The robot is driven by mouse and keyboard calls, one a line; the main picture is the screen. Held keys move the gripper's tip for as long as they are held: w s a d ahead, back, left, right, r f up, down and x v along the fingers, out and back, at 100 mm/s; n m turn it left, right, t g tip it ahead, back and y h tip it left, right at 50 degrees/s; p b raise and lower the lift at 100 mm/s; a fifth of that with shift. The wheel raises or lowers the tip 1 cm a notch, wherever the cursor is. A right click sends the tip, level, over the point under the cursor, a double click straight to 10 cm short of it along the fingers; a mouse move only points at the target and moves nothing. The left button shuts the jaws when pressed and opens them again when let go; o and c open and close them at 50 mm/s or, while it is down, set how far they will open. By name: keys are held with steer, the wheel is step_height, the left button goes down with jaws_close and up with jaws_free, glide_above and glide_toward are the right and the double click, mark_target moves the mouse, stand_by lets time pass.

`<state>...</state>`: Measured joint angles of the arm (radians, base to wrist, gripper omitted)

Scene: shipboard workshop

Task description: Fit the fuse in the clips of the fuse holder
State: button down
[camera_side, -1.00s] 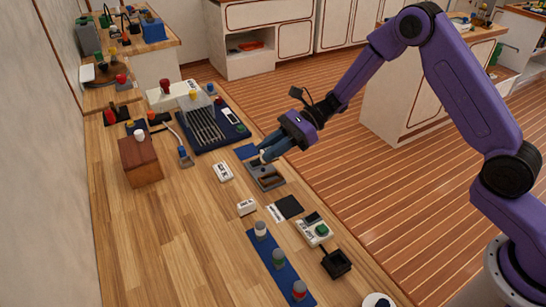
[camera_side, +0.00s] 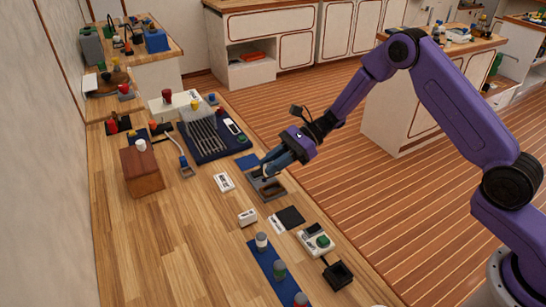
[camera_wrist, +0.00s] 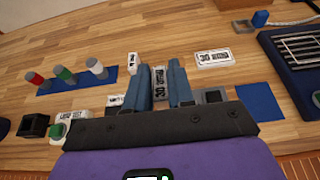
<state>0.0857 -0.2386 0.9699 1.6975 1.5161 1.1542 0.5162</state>
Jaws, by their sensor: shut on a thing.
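My gripper (camera_side: 266,172) has blue fingers that reach down to a grey holder block (camera_side: 270,190) near the table's right edge. In the wrist view my gripper (camera_wrist: 158,68) is shut on a pale, dark-lettered fuse (camera_wrist: 159,82), which stands between the two fingers. In the side view the fingers hide most of the fuse. Part of the grey holder shows just right of the fingers in the wrist view (camera_wrist: 212,96). The clips are hidden behind the fingers, so I cannot tell whether the fuse touches them.
A white labelled plate (camera_side: 223,182) and a small white block (camera_side: 247,218) lie left of the holder. A blue mat (camera_side: 246,162) lies behind it and a black pad (camera_side: 290,217) in front. A wooden block (camera_side: 141,172) stands left. Bare wood lies between.

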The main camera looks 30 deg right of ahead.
steer(key=shift+f, duration=1.8)
steer(key=shift+f, duration=1.1)
stand_by(0.5)
steer(key=c, duration=0.9)
jaws_free()
steer(key=shift+d, duration=0.1)
steer(key=v, duration=1.7)
steer(key=shift+d, duration=0.2)
steer(key=shift+a, duration=0.1)
